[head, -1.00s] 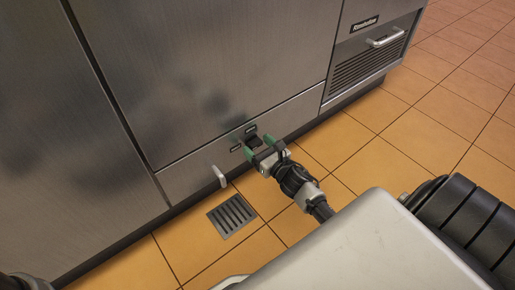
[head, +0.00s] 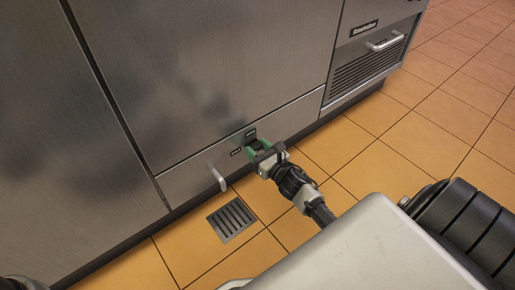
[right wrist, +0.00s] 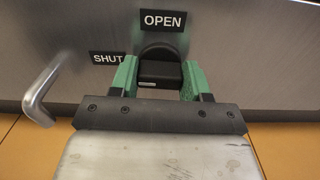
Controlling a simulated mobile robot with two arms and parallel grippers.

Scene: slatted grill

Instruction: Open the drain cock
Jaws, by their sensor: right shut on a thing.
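The drain cock's black handle (right wrist: 160,68) shows in the right wrist view on the steel lower panel, just below the OPEN label (right wrist: 164,21) and to the right of the SHUT label (right wrist: 108,58). My right gripper (right wrist: 158,78) has its green fingers on both sides of the handle and is shut on it. In the head view my right gripper (head: 260,150) reaches the panel from the lower right and partly covers the handle (head: 253,142). The bent metal drain spout (right wrist: 40,92) is to the left; it also shows in the head view (head: 218,177). My left gripper is out of view.
A floor drain grate (head: 232,219) lies in the orange tiles below the spout. The steel cabinet front (head: 220,80) rises behind the gripper. A vented panel with a bar handle (head: 385,42) is at the upper right. Tiled floor is clear at the right.

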